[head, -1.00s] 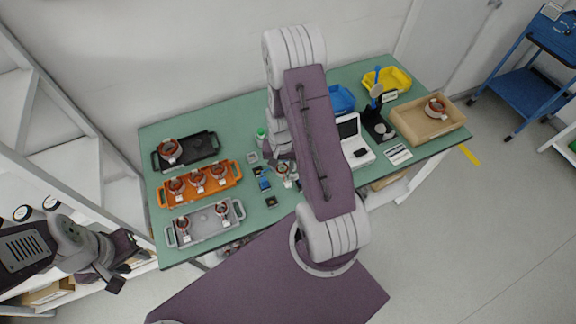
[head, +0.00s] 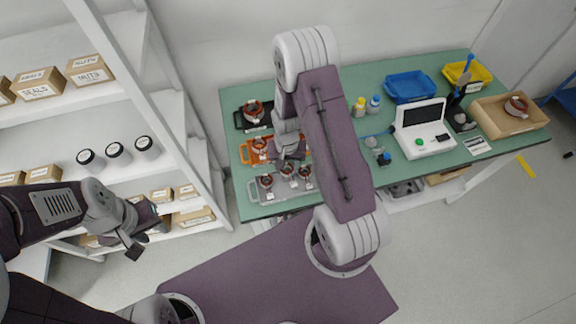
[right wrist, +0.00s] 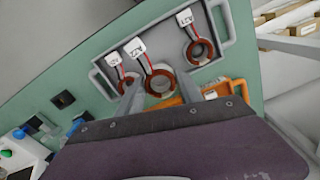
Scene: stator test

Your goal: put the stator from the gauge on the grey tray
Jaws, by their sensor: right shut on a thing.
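My right gripper (head: 290,158) reaches down over the grey tray (head: 325,184). It is shut on a copper-red stator (right wrist: 160,82) with a white tag, which shows between its fingers in the right wrist view. The held stator is at the middle of the tray; I cannot tell whether it touches the tray. One stator (right wrist: 200,50) sits on each side of it, the other (right wrist: 124,84) being closer to it in the right wrist view. A small device (head: 374,144), apparently the gauge, shows no stator. My left gripper (head: 142,236) is open and empty, left of the table.
The orange tray (head: 243,153) with stators and the black tray (head: 238,119) with one stator lie behind the grey tray. A white instrument (head: 424,128), blue and yellow bins and a cardboard box (head: 535,122) with a stator stand at the right. Shelves with boxes stand at left.

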